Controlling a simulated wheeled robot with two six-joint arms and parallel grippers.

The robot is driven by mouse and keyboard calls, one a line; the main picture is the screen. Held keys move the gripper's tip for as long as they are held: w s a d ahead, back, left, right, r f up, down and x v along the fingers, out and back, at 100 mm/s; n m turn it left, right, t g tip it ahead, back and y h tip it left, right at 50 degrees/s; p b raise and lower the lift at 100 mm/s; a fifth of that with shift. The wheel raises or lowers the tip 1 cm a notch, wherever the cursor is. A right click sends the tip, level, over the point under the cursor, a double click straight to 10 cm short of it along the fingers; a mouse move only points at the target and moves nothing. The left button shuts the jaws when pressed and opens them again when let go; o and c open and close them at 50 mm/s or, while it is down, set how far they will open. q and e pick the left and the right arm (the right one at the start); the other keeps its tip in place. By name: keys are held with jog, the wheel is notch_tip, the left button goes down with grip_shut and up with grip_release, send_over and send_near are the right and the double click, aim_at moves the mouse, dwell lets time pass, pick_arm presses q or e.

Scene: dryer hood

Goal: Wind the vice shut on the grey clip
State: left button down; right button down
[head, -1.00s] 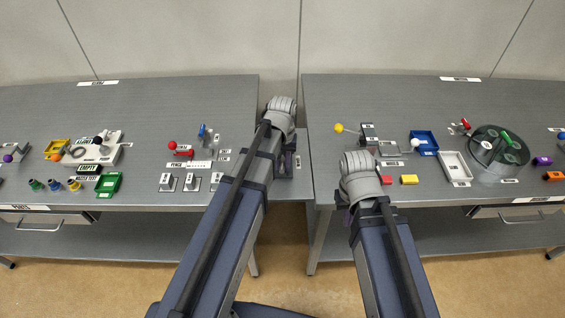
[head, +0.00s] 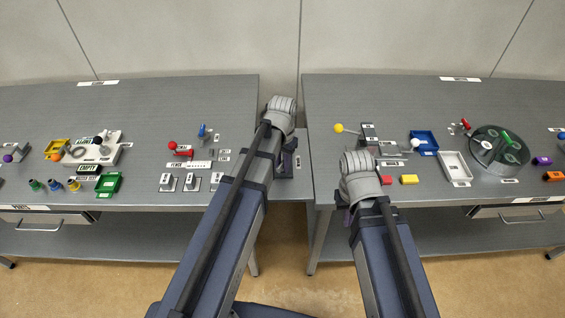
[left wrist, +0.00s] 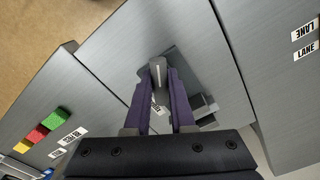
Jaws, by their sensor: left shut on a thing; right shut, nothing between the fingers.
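My left gripper (left wrist: 157,95) has its two purple fingers closed on a small grey bar (left wrist: 157,72), which looks like the vice's handle. Behind the fingers lies a dark grey block-like fixture (left wrist: 186,68), probably the vice, on the strip of table between the two benches; the fingers cover part of it. In the head view the left gripper (head: 290,162) points down there, and its wrist hides most of the fixture. I cannot pick out the grey clip. My right gripper (head: 345,216) hangs at the right bench's front edge, mostly hidden by its own arm, shut and empty.
A white tray (head: 455,168), blue tray (head: 424,143) and round glass-topped fixture (head: 499,150) stand further right. Left of my left arm are a red-knobbed lever (head: 173,145) and several small switches (head: 190,181).

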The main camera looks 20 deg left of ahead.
pick_arm(q)
jog(key=shift+m, duration=1.2)
jog(key=shift+m, duration=1.2)
jog(key=c, duration=0.7)
grip_release()
notch_tip(320, 180, up, 6)
jog(key=p, duration=0.6)
